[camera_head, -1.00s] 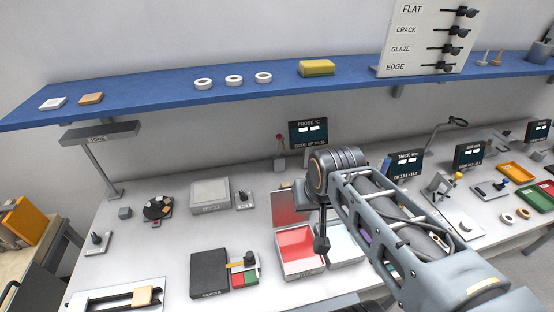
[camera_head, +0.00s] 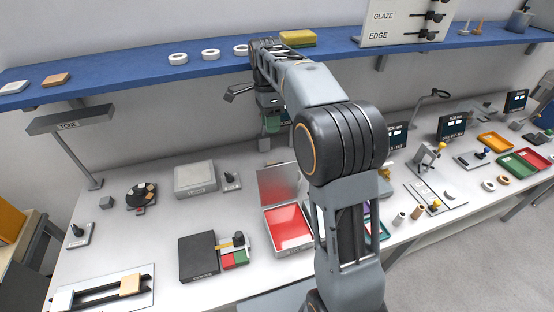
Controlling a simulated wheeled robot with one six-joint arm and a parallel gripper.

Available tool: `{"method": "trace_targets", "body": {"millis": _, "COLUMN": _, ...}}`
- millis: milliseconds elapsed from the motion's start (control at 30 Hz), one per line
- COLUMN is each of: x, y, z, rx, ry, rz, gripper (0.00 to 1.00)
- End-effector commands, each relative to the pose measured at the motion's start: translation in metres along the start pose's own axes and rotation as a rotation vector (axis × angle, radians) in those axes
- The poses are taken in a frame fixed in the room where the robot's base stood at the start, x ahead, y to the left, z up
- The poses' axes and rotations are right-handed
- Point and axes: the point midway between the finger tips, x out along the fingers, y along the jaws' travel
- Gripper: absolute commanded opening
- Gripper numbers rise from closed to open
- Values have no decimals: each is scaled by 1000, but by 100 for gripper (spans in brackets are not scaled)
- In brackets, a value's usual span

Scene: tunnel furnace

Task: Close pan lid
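A pan with a bright red inside (camera_head: 290,228) stands on the bench right of the middle. Its flat grey lid (camera_head: 279,184) stands raised at the pan's back edge, so the pan is open. My arm rises just right of the pan and hides part of that side. My gripper (camera_head: 240,92) is up near the blue shelf's front edge, above and behind the lid, clear of it. Its fingers are small and partly covered by my arm, so I cannot tell whether they are open.
A dark box (camera_head: 199,257) with red and green blocks beside it stands left of the pan. A grey box (camera_head: 195,178) stands behind that. The blue shelf (camera_head: 130,78) with white rings runs close to my raised arm.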

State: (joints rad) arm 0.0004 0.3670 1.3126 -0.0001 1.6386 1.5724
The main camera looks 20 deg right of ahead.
Motion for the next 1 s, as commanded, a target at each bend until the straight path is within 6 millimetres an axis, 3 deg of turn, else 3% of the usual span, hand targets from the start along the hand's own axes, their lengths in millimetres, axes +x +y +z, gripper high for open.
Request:
{"method": "trace_targets", "body": {"millis": 400, "x": 77, "y": 1, "z": 0, "rx": 0, "ry": 0, "rz": 2, "gripper": 37}}
{"method": "trace_targets", "body": {"millis": 600, "x": 106, "y": 1, "z": 0, "rx": -1, "ry": 0, "rz": 0, "gripper": 37}}
{"method": "trace_targets", "body": {"millis": 800, "x": 123, "y": 0, "z": 0, "rx": -2, "ry": 0, "rz": 0, "gripper": 37}}
{"method": "trace_targets", "body": {"millis": 1000, "x": 128, "y": 0, "z": 0, "rx": -2, "ry": 0, "rz": -2, "gripper": 37}}
